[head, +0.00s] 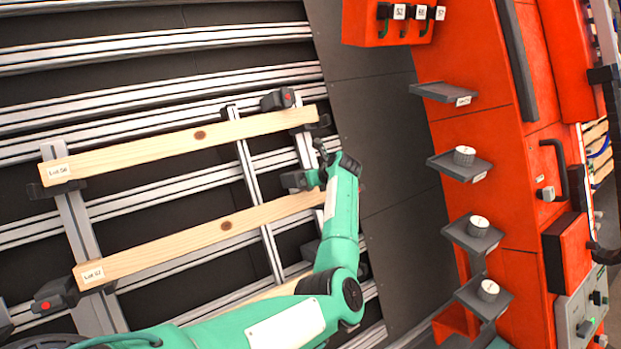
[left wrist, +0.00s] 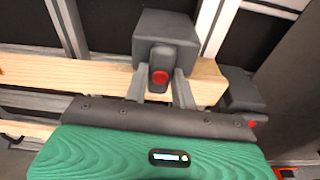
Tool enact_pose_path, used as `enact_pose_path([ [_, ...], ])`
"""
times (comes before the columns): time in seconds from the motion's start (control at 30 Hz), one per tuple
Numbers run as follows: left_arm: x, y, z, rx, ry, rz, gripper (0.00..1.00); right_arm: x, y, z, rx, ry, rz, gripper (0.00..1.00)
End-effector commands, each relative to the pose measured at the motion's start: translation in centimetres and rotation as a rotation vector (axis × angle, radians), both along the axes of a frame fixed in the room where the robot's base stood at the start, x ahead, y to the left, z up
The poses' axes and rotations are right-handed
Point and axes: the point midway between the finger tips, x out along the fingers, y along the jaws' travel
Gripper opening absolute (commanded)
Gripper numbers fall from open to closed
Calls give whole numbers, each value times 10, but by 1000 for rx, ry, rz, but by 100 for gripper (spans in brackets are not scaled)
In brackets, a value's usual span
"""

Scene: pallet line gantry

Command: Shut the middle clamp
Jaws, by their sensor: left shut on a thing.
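Two pale wooden planks lie on the rails, an upper plank (head: 180,146) and a middle plank (head: 210,236). A dark clamp (head: 296,180) stands at the right end of the middle plank. In the left wrist view the clamp is a grey block (left wrist: 166,38) beside the plank (left wrist: 100,78), with a red-tipped nose (left wrist: 160,78) over the wood. My left gripper (head: 318,172) is at this clamp. In the left wrist view its fingers (left wrist: 160,88) are shut on the nose. I cannot tell whether the clamp presses on the wood. My right gripper is not in view.
A third plank (head: 270,291) shows partly behind my arm. An orange cabinet (head: 475,140) with grey shelves stands at right.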

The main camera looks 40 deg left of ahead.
Motion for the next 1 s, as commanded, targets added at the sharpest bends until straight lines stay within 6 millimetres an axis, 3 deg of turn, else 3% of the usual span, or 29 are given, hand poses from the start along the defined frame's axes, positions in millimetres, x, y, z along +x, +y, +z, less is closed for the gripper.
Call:
enact_pose_path([
  [0.17,-1,0,-2,4,13,-4,0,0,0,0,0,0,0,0],
  [0.2,-1,0,-2,4,13,-4,30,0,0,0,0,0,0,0],
  [0.27,-1,0,-2,4,11,-4,42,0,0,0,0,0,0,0],
  [0.57,-1,-1,1,4,8,-3,42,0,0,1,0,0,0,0],
  [1.0,-17,-42,26,3,6,-4,42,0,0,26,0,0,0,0],
])
